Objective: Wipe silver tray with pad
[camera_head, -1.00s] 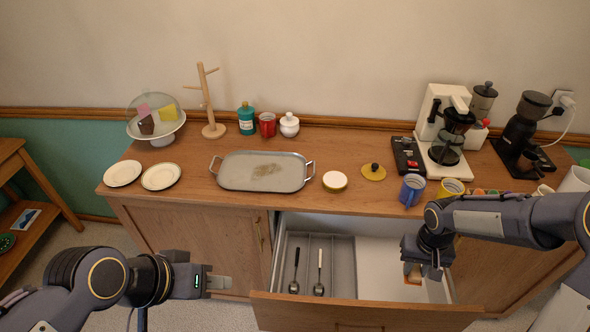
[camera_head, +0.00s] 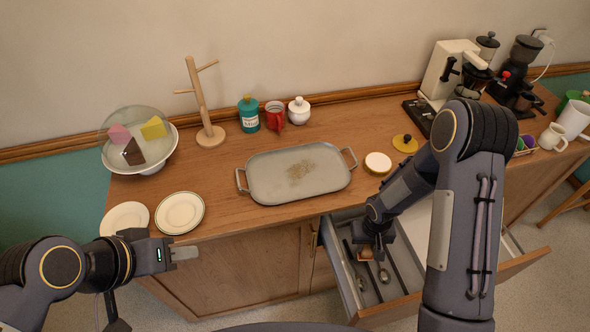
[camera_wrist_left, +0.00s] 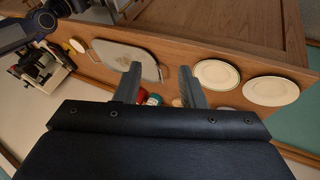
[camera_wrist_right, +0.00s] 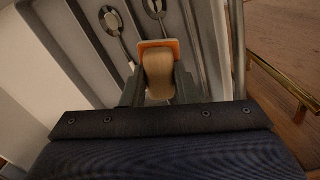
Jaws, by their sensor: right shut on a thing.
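The silver tray (camera_head: 262,184) lies flat on the wooden cabinet top, with a brownish smudge (camera_head: 300,170) near its middle. The tray also shows in the left wrist view (camera_wrist_left: 110,54). My right gripper (camera_head: 372,250) is shut on the pad (camera_wrist_right: 158,72), a tan block with an orange edge, and holds it over the open drawer's cutlery section, in front of and below the tray. The gripper partly hides the pad in the head view. My left gripper (camera_wrist_left: 160,88) is open and empty, in front of the plates at the cabinet's left.
The open drawer (camera_head: 400,306) juts out below the tray and holds spoons (camera_wrist_right: 112,20). Two plates (camera_head: 180,213) lie left of the tray. A round white-topped tin (camera_head: 378,163) and a yellow lid (camera_head: 405,144) stand right. A jar, red mug and wooden mug stand (camera_head: 208,135) are behind.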

